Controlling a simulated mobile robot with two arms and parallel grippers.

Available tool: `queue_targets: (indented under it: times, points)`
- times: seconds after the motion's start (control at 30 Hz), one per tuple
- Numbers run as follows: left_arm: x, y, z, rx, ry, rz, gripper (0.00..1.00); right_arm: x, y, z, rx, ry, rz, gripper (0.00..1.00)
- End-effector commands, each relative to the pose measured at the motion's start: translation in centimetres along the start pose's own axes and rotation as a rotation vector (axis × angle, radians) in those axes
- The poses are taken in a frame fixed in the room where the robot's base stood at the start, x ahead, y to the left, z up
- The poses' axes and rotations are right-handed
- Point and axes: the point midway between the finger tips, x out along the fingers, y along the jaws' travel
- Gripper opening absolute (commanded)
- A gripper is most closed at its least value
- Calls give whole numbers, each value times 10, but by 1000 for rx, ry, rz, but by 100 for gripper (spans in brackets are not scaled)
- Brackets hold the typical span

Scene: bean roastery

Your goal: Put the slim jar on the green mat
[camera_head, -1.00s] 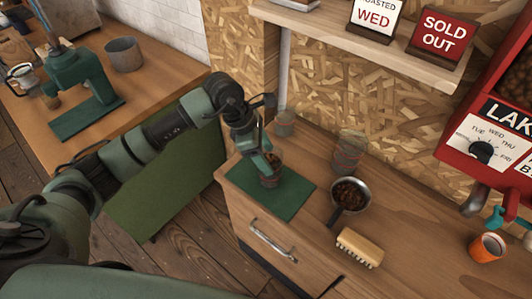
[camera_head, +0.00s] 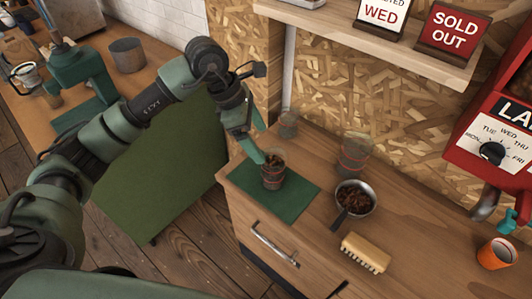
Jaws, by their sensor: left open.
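A slim clear jar (camera_head: 272,172) with dark contents and reddish bands stands upright on the green mat (camera_head: 291,203), toward the mat's back part. The mat lies on the left end of the wooden counter. My left gripper (camera_head: 258,152) is open, just above and to the left of the jar's rim. It looks apart from the jar, though the gap is small in this view. My right gripper is not in view.
On the counter are a wide banded jar (camera_head: 354,153), a small glass jar (camera_head: 288,124), a metal scoop of beans (camera_head: 356,195), a brush (camera_head: 365,252) and an orange cup (camera_head: 496,254). A shelf (camera_head: 380,40) overhangs the back.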

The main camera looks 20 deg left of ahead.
Motion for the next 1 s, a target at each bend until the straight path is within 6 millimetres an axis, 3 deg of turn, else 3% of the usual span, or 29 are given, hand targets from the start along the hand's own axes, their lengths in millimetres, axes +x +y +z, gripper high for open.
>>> queue_targets:
  times: [0.1, 0.3, 1.0]
  points:
    - [-21, 1, -1, 1, -1, 5, 85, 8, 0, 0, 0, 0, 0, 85]
    - [-42, 0, 0, 1, 0, 1, 85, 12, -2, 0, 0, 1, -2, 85]
    - [-46, 0, 0, 0, 0, -1, 85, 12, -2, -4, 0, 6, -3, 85]
